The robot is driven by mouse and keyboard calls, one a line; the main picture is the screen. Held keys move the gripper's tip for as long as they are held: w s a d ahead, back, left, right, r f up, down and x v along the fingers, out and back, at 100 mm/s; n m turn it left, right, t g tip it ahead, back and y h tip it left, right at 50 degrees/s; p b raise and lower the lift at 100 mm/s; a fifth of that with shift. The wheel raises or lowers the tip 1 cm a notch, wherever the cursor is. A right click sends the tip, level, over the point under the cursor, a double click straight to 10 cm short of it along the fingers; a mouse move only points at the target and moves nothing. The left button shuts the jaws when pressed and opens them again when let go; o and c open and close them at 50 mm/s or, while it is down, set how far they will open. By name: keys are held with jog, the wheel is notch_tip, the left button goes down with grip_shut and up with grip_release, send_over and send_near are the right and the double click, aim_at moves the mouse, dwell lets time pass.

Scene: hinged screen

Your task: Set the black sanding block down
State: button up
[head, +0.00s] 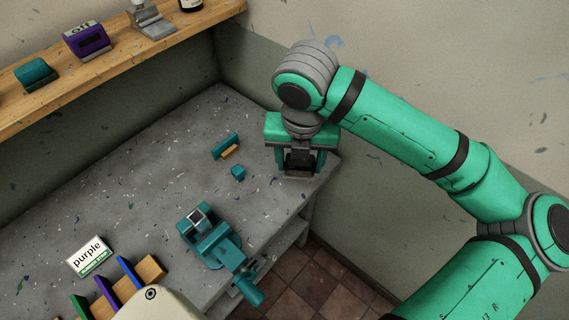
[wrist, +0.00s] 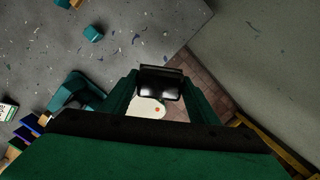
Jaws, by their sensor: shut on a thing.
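The black sanding block (head: 299,162) shows as a dark shape between the fingers of my gripper (head: 300,168), near the right corner of the grey workbench (head: 150,180). In the wrist view the block (wrist: 160,72) has a black upper part and a shiny grey lower part. My gripper (wrist: 160,88) is shut on it, with a green finger on each side. In the wrist view the block overlaps the bench edge and the floor beyond. Whether its underside touches the bench cannot be told.
A teal vise (head: 212,240) is at the bench's front edge. A small teal cube (head: 238,173) and a teal-and-orange piece (head: 227,148) lie left of my gripper. A "purple" card (head: 88,256) and coloured boards (head: 105,288) are front left. A wooden shelf (head: 110,70) runs above. The bench's middle is clear.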

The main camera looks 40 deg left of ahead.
jog(key=s+a+f+n, duration=0.2)
jog(key=s+a+f, duration=0.1)
jog(key=s, duration=0.1)
jog(key=w+a+f, duration=0.2)
jog(key=w+f, duration=0.1)
jog(key=w+a+f, duration=0.2)
jog(key=w+f, duration=0.1)
jog(key=w, duration=0.1)
jog(key=w+a+f, duration=0.3)
jog(key=shift+w, duration=0.35)
jog(key=shift+w+a+f, duration=0.1)
jog(key=shift+w+f, duration=0.2)
jog(key=shift+f, duration=0.15)
jog(key=shift+w+a+f, duration=0.1)
jog(key=shift+f, duration=1.6)
jog(key=shift+f, duration=0.2)
jog(key=o, duration=1.1)
jog(key=shift+r, duration=0.1)
